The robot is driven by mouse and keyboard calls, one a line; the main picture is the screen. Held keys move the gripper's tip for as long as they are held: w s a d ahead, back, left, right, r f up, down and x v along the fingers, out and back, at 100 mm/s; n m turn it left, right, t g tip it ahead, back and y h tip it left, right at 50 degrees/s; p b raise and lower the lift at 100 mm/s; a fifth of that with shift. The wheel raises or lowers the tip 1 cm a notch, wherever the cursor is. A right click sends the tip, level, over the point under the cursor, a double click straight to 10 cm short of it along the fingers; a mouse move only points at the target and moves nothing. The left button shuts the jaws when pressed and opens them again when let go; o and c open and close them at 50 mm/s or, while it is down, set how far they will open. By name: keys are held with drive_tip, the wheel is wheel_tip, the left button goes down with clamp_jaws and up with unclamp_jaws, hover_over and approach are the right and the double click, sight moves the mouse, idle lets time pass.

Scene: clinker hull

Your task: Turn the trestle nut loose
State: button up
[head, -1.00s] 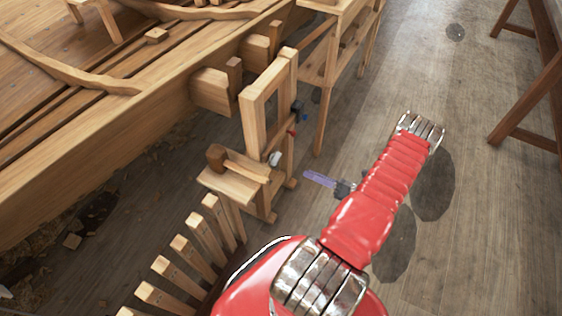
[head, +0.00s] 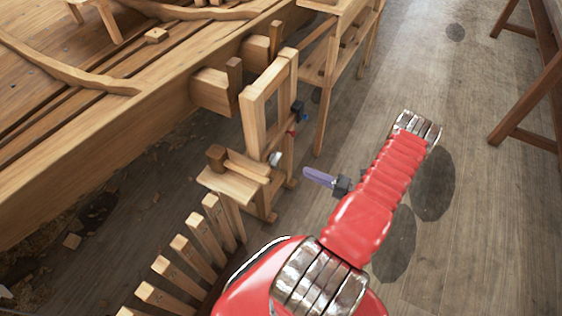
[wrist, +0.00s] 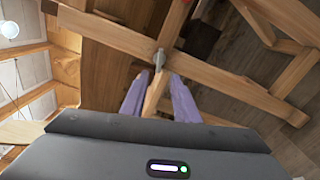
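The trestle nut (head: 276,159) is a small grey-white piece on the right side of the wooden trestle (head: 252,125). In the wrist view the nut (wrist: 159,58) shows as a grey piece where wooden bars cross, just beyond my fingertips. My gripper (head: 306,173) has purple fingers and points left toward the nut, with a gap between them. In the wrist view my gripper (wrist: 159,88) has its two fingers spread apart with nothing between them touching either one. The nut's far side is hidden.
The planked hull (head: 120,90) fills the left. A wooden bench (head: 335,50) stands behind the trestle, and several upright slats (head: 205,232) stand in front. A dark red trestle leg (head: 525,105) is at the right. The floor (head: 470,220) around my arm is clear.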

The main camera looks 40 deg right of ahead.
sight(274, 158)
drive_tip(key=x, duration=1.3)
drive_tip(key=shift+f, duration=0.1)
clamp_jaws()
drive_tip(key=shift+n, duration=0.4)
drive_tip(key=n, duration=0.7)
drive_tip(key=shift+f, duration=0.1)
drive_tip(key=shift+n, duration=0.3)
idle(0.4)
